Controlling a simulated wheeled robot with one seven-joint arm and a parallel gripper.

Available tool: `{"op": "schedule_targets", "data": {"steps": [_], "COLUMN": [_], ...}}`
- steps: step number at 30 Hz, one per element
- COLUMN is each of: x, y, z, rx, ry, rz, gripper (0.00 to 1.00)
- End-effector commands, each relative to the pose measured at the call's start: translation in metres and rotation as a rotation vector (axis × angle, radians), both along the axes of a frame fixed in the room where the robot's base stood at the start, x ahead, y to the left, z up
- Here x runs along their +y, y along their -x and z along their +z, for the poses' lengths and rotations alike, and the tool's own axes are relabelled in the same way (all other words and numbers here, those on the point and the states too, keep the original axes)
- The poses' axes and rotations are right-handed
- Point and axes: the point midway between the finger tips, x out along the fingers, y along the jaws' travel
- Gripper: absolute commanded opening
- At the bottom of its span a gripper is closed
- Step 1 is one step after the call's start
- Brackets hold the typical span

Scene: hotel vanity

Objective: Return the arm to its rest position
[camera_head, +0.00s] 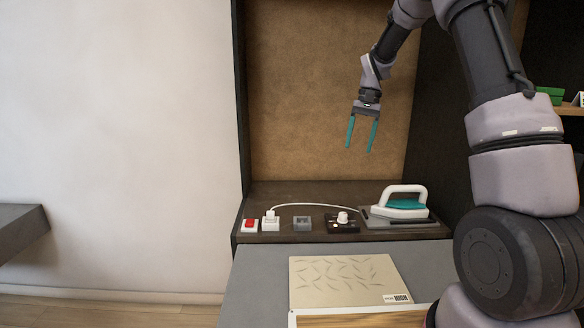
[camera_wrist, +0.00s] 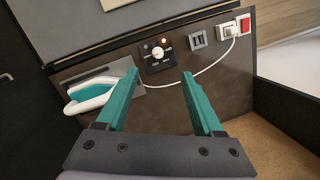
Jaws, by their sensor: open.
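My gripper (camera_head: 360,133) hangs in the air above the dark vanity shelf, in front of the brown back panel. Its two teal fingers point down, are spread apart and hold nothing. In the wrist view my gripper (camera_wrist: 160,82) shows the same open fingers with the shelf behind them. My arm comes down from the upper right of the head view. The rest position itself is not marked in either view.
A white and teal iron (camera_head: 402,203) rests on a grey plate at the shelf's right. A dial box (camera_head: 343,222), grey socket (camera_head: 303,223), white plug (camera_head: 270,220) with cord and red switch (camera_head: 250,225) line the shelf. A patterned board (camera_head: 345,279) lies in front.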

Motion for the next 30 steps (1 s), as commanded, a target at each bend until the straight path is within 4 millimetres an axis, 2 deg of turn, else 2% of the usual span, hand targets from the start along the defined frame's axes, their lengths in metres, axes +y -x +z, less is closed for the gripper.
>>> {"op": "schedule_targets", "data": {"steps": [1, 6, 9, 15, 22, 27, 30], "x": [-0.002, -0.008, -0.011, -0.016, -0.020, -0.023, -0.024], "y": [0.012, 0.056, 0.085, 0.147, 0.220, 0.269, 0.291], "z": [0.022, 0.075, 0.101, 0.140, 0.161, 0.162, 0.159], "rx": [-0.039, -0.153, -0.222, -0.358, -0.515, -0.627, -0.679], "ry": [-0.003, -0.011, -0.014, -0.015, -0.012, -0.004, -0.001], "rz": [0.000, -0.006, -0.008, -0.012, -0.021, -0.025, -0.029], "gripper": [0.69, 0.69, 0.69, 0.69, 0.69, 0.69, 0.69]}}
